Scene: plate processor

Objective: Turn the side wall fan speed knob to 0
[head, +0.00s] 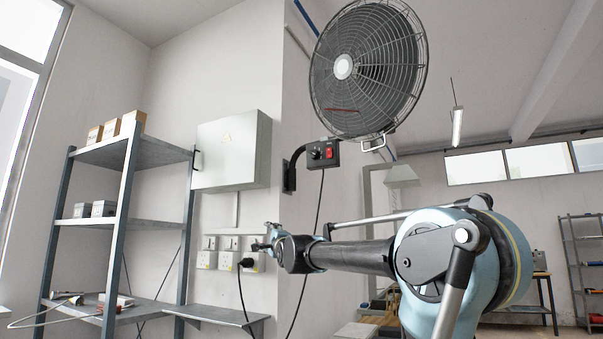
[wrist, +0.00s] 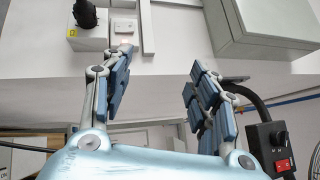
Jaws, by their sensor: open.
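The wall fan (head: 367,68) hangs on a bracket at the wall corner in the head view. Below it is a black control box (head: 323,154) with a dark round knob (head: 315,154) and a red switch (head: 329,153). In the wrist view the control box (wrist: 270,148) is at the lower right, with the knob (wrist: 282,137) and the red switch (wrist: 283,164). The knob's setting is too small to read. My gripper (head: 262,243) is below and left of the box, apart from it. In the wrist view my gripper (wrist: 163,62) is open and empty.
A grey electrical cabinet (head: 234,150) is on the wall left of the control box. Wall sockets (head: 207,259) with a black plug (head: 247,262) are behind my gripper. A cable (head: 307,260) hangs from the control box. A metal shelf (head: 125,154) stands at left.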

